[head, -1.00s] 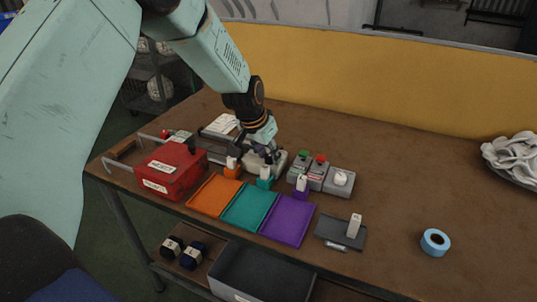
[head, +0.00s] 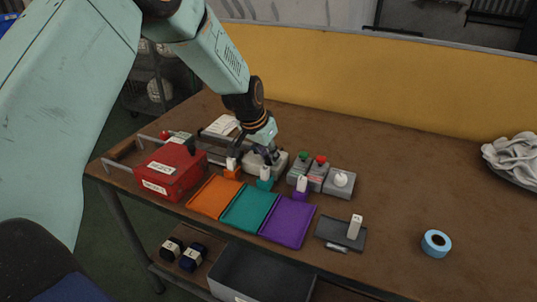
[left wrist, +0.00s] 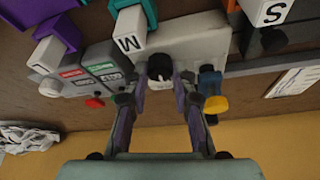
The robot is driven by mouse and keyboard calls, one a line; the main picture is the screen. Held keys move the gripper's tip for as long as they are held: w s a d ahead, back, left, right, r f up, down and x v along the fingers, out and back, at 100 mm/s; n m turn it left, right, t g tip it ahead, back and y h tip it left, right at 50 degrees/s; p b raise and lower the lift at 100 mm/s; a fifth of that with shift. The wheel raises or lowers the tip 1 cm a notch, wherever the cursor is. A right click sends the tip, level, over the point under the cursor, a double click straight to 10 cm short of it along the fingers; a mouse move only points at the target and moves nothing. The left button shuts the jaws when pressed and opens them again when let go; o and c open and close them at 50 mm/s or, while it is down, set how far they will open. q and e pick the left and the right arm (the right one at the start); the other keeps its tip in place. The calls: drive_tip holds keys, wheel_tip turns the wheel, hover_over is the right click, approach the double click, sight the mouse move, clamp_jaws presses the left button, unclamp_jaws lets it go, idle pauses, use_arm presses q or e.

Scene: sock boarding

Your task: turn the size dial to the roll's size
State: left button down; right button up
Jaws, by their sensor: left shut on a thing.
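The size dial (left wrist: 160,82) is a pale round knob with a dark top on a light grey box (left wrist: 205,40); the box also shows in the head view (head: 251,160). My left gripper (head: 269,157) points down at this box. In the left wrist view its two fingers (left wrist: 161,88) are shut on the dial, one on each side. The dial's pointer and setting are not readable. Tags marked M (left wrist: 130,43) and S (left wrist: 273,12) stand by the box. Dark rolls with pale labels (head: 172,248) lie on the lower shelf, their letters too small to read. My right gripper is not in view.
A red box (head: 172,170) stands left of orange (head: 214,197), teal (head: 249,207) and purple (head: 288,221) trays. Button boxes (head: 318,176) stand right of the dial. A blue tape roll (head: 436,242) lies at right. The table's back right is largely clear.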

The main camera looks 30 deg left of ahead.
use_arm(q)
drive_tip(key=m+h+b, duration=0.1)
drive_tip(key=m+b, duration=0.1)
drive_tip(key=shift+w+a+b, duration=0.15)
drive_tip(key=shift+b, duration=0.25)
drive_tip(key=m+b, duration=0.1)
drive_tip(key=m, duration=0.1)
drive_tip(key=shift+m+g+h+b, duration=0.3)
drive_tip(key=shift+m+h, duration=0.1)
drive_tip(key=shift+w+a+r+m+g+h+b, duration=0.1)
drive_tip(key=shift+m+g+h+b, duration=0.15)
drive_tip(key=shift+m, duration=0.7)
drive_tip(key=shift+r+m+g+h+b, duration=0.15)
drive_tip(key=shift+m+g+h, duration=0.1)
drive_tip(key=shift+m, duration=0.7)
drive_tip(key=c, duration=1.4)
unclamp_jaws()
drive_tip(key=shift+f, duration=0.1)
drive_tip(key=v, duration=1.2)
